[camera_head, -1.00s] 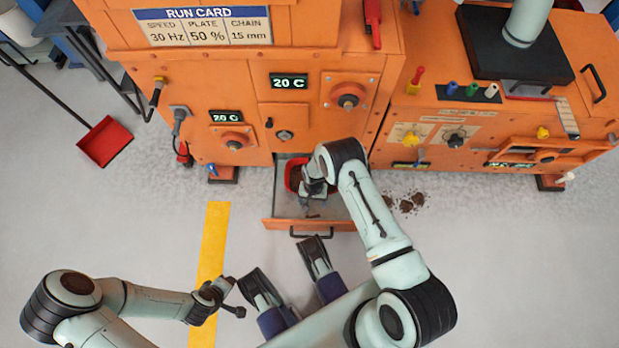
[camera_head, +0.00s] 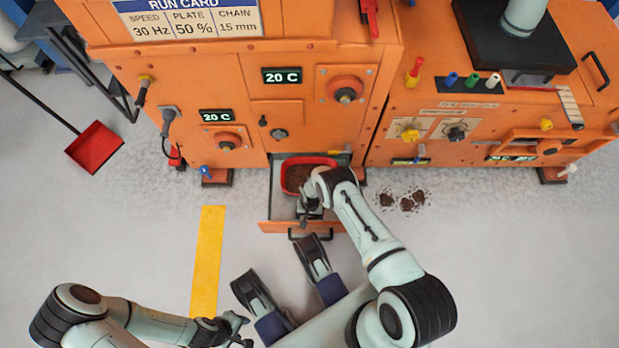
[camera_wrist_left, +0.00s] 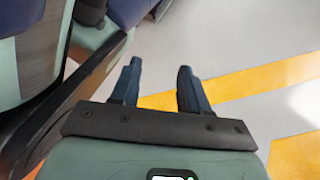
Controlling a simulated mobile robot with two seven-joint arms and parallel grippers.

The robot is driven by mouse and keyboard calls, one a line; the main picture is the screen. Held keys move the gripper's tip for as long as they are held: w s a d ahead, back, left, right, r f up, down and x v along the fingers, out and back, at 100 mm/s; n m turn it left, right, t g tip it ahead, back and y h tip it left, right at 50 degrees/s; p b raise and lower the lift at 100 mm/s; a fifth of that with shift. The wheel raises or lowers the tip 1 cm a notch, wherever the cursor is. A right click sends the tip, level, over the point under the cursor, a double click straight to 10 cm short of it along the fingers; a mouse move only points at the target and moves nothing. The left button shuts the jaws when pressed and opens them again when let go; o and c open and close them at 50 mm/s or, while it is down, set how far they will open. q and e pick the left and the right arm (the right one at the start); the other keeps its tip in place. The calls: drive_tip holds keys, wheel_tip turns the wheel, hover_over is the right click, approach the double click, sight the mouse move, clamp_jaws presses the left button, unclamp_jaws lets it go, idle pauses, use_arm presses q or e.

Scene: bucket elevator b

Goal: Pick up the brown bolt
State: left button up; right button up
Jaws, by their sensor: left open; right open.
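I cannot make out the brown bolt for certain in any view. My right gripper (camera_head: 306,214) is over the front part of the open drawer (camera_head: 282,212), in front of the red tray, and it hides part of the drawer floor. Its fingers are small and partly covered by my wrist; it appears open, with nothing visible in it. My left gripper (camera_head: 238,330) is low in the head view, away from the drawer. In the left wrist view its two dark fingers (camera_wrist_left: 158,82) are apart, with only floor between them.
A red tray (camera_head: 290,178) with brown material stands at the back of the drawer. The orange machine (camera_head: 215,90) rises behind. Dark brown clumps (camera_head: 406,203) lie on the floor to the right. A red dustpan (camera_head: 95,148) is at the left. The floor around the yellow stripe (camera_head: 207,250) is clear.

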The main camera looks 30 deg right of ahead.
drive_tip(key=shift+f, duration=0.1)
drive_tip(key=c, duration=0.9)
